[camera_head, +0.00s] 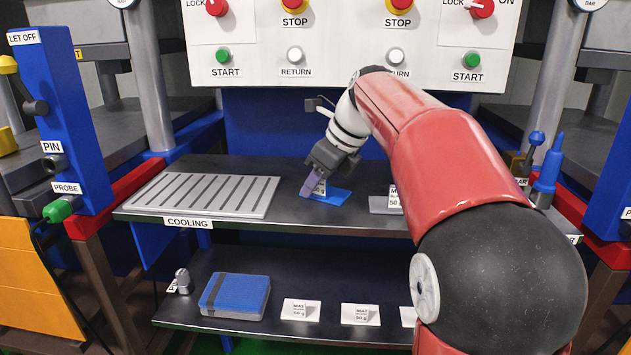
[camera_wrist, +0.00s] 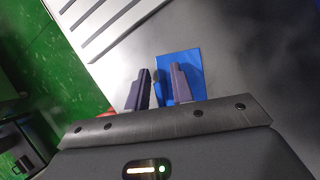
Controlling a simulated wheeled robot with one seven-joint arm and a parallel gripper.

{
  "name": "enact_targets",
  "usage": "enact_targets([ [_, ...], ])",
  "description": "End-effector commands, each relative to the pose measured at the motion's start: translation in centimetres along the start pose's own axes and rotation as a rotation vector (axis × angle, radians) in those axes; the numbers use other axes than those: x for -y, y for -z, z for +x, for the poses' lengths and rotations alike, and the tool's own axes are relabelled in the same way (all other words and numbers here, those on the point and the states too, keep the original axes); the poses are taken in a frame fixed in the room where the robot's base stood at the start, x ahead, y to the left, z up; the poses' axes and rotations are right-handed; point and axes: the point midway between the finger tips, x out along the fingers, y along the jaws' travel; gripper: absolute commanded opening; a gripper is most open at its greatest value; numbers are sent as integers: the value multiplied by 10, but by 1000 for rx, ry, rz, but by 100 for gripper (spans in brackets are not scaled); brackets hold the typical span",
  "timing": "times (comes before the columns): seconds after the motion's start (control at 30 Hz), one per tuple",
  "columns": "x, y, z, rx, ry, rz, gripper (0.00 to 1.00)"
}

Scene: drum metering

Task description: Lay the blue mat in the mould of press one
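A flat blue mat (camera_head: 336,197) lies on the upper dark shelf, right of the slotted cooling rack. My gripper (camera_head: 312,184) points down at its left end. In the wrist view the fingers of my gripper (camera_wrist: 160,88) stand apart with a gap between them. The right finger is over the blue mat (camera_wrist: 184,62) and the left finger is beside its left edge. I cannot tell whether a finger touches the mat. A small white label shows by the fingers in the head view. Presses stand at left and right; no mould is clearly visible and I cannot read which is press one.
The cooling rack (camera_head: 205,194) lies left of my gripper. A grey piece (camera_head: 384,205) with a white label lies to the right. The lower shelf holds a blue strapped block (camera_head: 235,295) and labelled cards (camera_head: 300,309). A control panel (camera_head: 345,55) with buttons stands behind.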

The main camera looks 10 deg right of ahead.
Motion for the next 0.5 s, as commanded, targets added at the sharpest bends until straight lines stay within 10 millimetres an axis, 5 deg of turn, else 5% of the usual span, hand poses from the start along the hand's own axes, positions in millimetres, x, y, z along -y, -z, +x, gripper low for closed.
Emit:
enact_targets([
  [0.33,0,-1,-2,0,1,0,29],
  [0.5,1,-2,-23,2,3,1,29],
])
